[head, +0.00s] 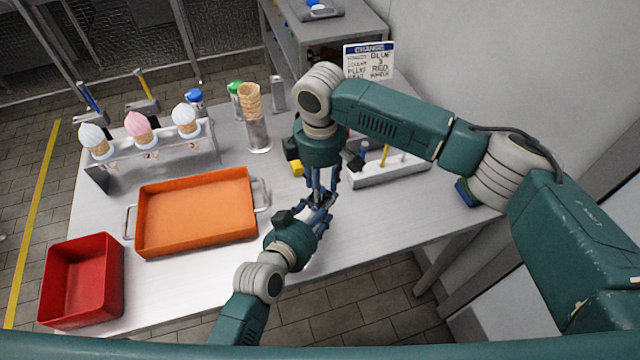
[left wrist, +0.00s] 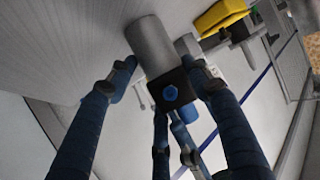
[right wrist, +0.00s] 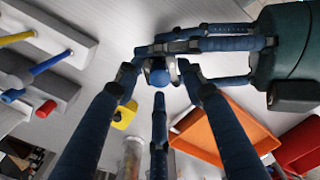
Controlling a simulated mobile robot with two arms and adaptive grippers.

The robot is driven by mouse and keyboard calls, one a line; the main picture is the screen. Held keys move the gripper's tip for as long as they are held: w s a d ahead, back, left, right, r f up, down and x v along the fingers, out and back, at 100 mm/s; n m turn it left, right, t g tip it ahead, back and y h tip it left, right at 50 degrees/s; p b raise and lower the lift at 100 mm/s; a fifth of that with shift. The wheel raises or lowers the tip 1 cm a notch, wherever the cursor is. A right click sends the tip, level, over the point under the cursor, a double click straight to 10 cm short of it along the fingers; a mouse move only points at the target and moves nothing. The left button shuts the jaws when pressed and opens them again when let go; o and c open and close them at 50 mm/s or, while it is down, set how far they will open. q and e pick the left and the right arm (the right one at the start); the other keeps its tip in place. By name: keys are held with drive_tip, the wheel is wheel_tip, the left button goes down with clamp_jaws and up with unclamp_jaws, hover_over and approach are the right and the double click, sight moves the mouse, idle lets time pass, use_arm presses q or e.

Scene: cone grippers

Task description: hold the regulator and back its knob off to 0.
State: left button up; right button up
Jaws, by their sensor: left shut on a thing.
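The regulator (left wrist: 152,48) shows in the left wrist view as a grey cylinder with a dark block and a blue knob (left wrist: 171,93). My left gripper (left wrist: 163,80) is shut on it, with fingers on both sides. In the head view the regulator is mostly hidden where my grippers meet above the table. My right gripper (head: 317,195) comes down from above to my left gripper (head: 318,214). In the right wrist view, its fingertips (right wrist: 159,76) stand apart on either side of a rounded blue part, apparently the knob. I cannot see contact there.
An orange tray (head: 145,245) and a red bin (head: 117,290) stand left on the table. Behind are an ice-cream cone rack (head: 203,160), stacked cones (head: 250,97) and a yellow block (head: 297,168). A grey tool holder (head: 400,172) and a sign (head: 369,60) are at the right.

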use_arm(q)
drive_tip(key=shift+f, duration=0.1)
use_arm(e)
clamp_jaws()
drive_tip(key=shift+m, duration=2.3)
unclamp_jaws()
wheel_tip(320, 180, up, 12)
use_arm(q)
drive_tip(key=o, duration=1.4)
use_arm(e)
drive_tip(key=shift+w, duration=0.1)
use_arm(q)
drive_tip(key=shift+s, duration=0.1)
